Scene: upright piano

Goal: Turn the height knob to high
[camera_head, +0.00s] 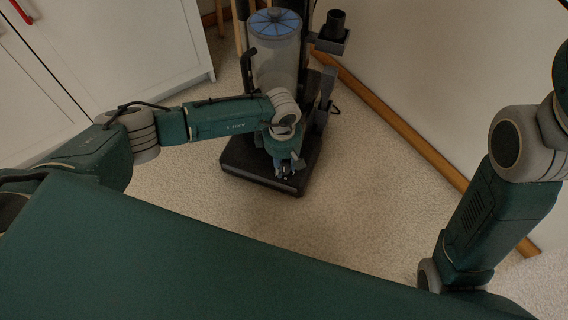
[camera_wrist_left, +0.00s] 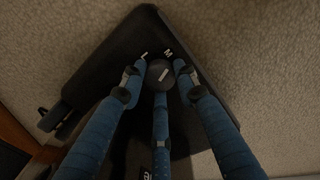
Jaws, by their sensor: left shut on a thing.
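The upright vacuum cleaner (camera_head: 275,50) stands on the floor with its black base (camera_head: 243,168) toward me. The round dark height knob (camera_wrist_left: 159,73) sits on that base, with a short white slanted mark on top. The letters L and M show beside it on its far side in the wrist view; an H is not seen. My left gripper (camera_head: 284,167) is low over the front of the base. In the wrist view its blue fingers (camera_wrist_left: 157,85) close around the knob from the left, right and below. My right gripper is out of view.
A white cabinet (camera_head: 120,50) with a red handle stands at the left. A wall with a wooden baseboard (camera_head: 400,128) runs along the right. The speckled floor (camera_head: 370,190) in front of and beside the base is clear.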

